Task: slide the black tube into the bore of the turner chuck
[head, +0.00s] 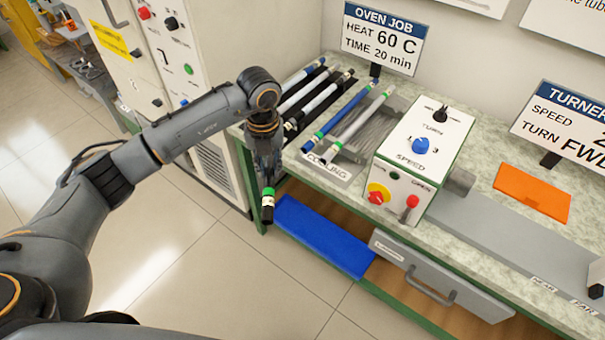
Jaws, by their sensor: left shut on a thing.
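My left gripper (267,178) hangs fingers down in front of the bench's left front corner. It is shut on a black tube, and the tube's end with a green band (268,203) shows below the fingers. The rest of the tube is hidden by the gripper. The turner (424,150) is a white box with a green edge, knobs and a red lever, standing on the bench. Its grey chuck (461,181) sticks out at its right side, well apart from the tube. The chuck's bore cannot be made out. My right gripper is not in view.
An orange mat (532,192) lies right of the chuck. A drawer (438,278) and blue mat (322,235) are below the benchtop. Floor in front is clear.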

